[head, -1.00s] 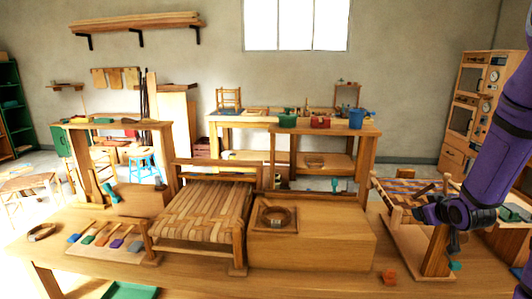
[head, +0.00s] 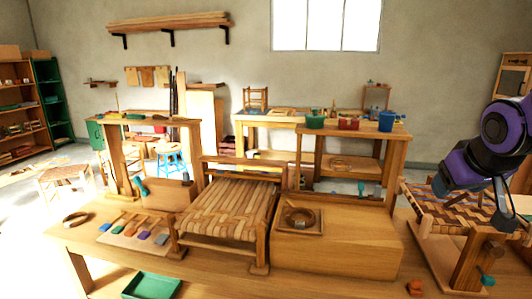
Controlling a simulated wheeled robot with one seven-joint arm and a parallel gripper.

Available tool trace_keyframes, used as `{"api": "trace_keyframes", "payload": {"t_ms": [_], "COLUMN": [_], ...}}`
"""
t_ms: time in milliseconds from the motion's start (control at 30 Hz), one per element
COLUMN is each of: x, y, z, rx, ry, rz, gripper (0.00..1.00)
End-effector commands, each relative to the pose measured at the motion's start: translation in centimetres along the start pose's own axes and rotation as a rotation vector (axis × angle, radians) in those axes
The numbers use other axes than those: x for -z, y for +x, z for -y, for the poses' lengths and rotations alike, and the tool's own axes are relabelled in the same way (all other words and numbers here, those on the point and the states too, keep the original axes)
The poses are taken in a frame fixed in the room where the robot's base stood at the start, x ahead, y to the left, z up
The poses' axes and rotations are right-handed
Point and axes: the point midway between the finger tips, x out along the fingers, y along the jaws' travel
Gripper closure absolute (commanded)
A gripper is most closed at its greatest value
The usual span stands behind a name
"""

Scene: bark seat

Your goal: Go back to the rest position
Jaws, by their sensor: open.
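My purple and black arm (head: 505,128) reaches in from the right edge in the head view. My gripper (head: 440,187), at its lower left end, is open, with nothing seen held in it. It is in front of or over the woven seat frame (head: 465,212) on the right of the bench; I cannot tell the gap between them. Its fingers are small and dark, and hard to make out.
The woven bark seat (head: 230,205) stands mid-bench, beside a wooden box (head: 340,247) bearing a small tray with a coil (head: 300,218). Coloured-handled tools (head: 135,228) and a ring (head: 76,219) lie left. A green tray (head: 152,286) is at the front.

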Motion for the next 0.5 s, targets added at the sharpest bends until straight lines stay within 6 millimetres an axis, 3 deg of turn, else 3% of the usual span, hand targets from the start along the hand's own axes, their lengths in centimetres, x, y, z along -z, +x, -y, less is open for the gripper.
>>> {"api": "trace_keyframes", "payload": {"t_ms": [100, 300, 500], "x": [-1.7, -5.2, -7.9], "y": [-3.4, -8.2, -11.0], "z": [1.8, 4.3, 5.7], "rx": [0.039, 0.112, 0.164], "ry": [0.010, 0.025, 0.027], "rz": [0.031, 0.100, 0.151], "gripper": [0.38, 0.38, 0.38]}}
